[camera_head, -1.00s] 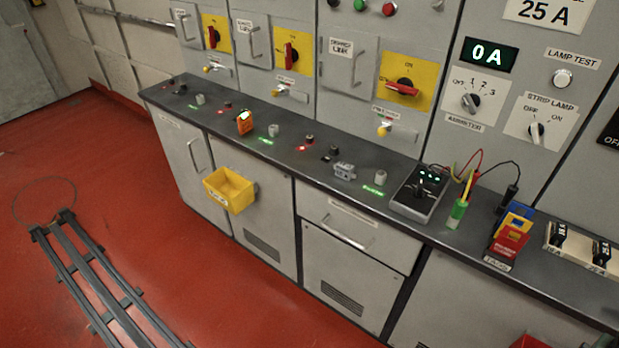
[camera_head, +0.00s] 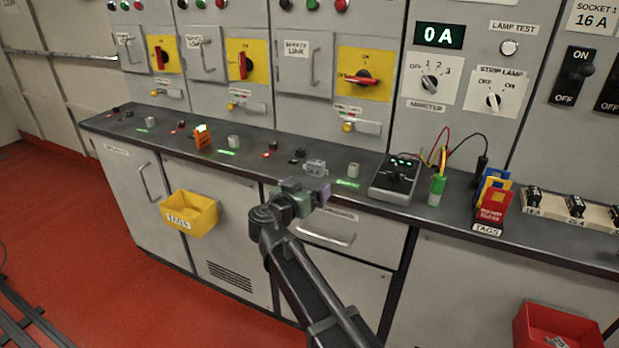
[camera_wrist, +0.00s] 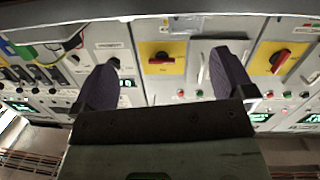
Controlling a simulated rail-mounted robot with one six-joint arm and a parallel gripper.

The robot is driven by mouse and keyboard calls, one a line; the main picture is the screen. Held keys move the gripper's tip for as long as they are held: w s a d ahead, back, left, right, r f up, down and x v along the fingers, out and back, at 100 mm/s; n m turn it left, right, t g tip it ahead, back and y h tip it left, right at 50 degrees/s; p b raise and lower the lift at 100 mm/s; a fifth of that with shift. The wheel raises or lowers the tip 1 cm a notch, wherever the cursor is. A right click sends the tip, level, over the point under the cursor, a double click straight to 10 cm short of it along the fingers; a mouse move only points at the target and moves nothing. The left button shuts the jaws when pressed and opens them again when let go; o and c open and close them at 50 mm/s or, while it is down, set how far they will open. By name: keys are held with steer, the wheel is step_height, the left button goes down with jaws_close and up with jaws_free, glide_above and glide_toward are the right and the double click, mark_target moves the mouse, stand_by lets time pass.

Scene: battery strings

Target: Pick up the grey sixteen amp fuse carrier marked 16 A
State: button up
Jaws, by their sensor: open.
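The grey fuse carrier (camera_head: 315,168) stands on the dark bench top near its front edge, in the middle of the head view. A mark like 16 A shows faintly on its front. My gripper (camera_head: 309,190) is just in front of and below it in the head view, partly covering its lower edge. I cannot tell whether they touch. In the wrist view my gripper (camera_wrist: 165,82) has its two purple fingers wide apart, with nothing seen between them but the panel beyond. The carrier cannot be made out in the wrist view.
Right of the carrier are a grey terminal (camera_head: 353,170) and a black tester (camera_head: 396,179) with leads. A tag holder (camera_head: 490,205) stands farther right. A yellow bin (camera_head: 190,213) hangs on the cabinet front at left. A red bin (camera_head: 556,328) is low at right.

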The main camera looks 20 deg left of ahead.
mark_target(314, 164)
steer(key=shift+t+y, duration=0.6)
steer(key=shift+y, duration=0.1)
steer(key=w, duration=0.3)
steer(key=w+a, duration=0.1)
steer(key=w, duration=0.3)
steer(key=w+a, duration=0.1)
steer(key=w, duration=0.2)
steer(key=shift+w+r, duration=0.25)
steer(key=shift+r, duration=0.1)
steer(key=c, duration=0.8)
steer(key=shift+r, duration=0.1)
step_height(314, 164, up, 20)
steer(key=p, duration=1.9)
steer(key=shift+p, duration=0.3)
